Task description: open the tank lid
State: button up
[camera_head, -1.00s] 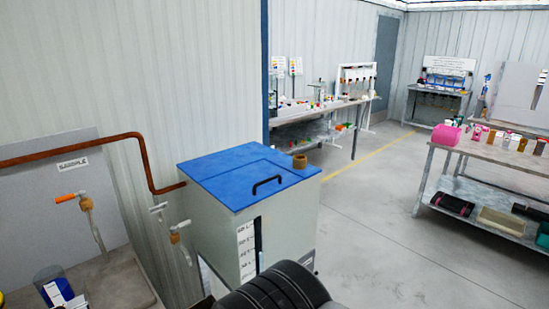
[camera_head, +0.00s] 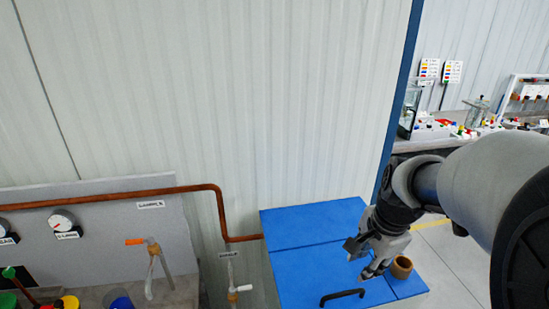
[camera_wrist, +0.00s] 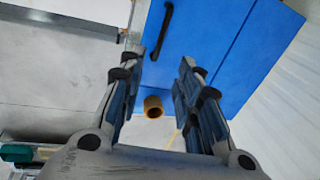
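The tank lid (camera_head: 310,268) is a blue flat panel at the lower middle of the head view, lying flat with a seam across it. Its black bar handle (camera_head: 342,296) is near the bottom edge of the picture. My gripper (camera_head: 366,268) shows above the lid's right part, apart from the handle. In the wrist view my gripper (camera_wrist: 160,58) has its two fingers spread with nothing between them. The lid (camera_wrist: 210,45) and handle (camera_wrist: 167,22) lie beyond the fingertips there.
A brown ring (camera_head: 401,267) sits on the lid close to my gripper; it also shows in the wrist view (camera_wrist: 153,107). A copper pipe (camera_head: 224,215) and a tap with an orange handle (camera_head: 150,255) are left of the tank. A corrugated wall stands behind.

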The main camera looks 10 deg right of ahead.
jog(key=b, duration=0.3)
send_near(348, 292)
jog(key=shift+m, duration=0.4)
jog(key=x, duration=0.8)
grip_shut()
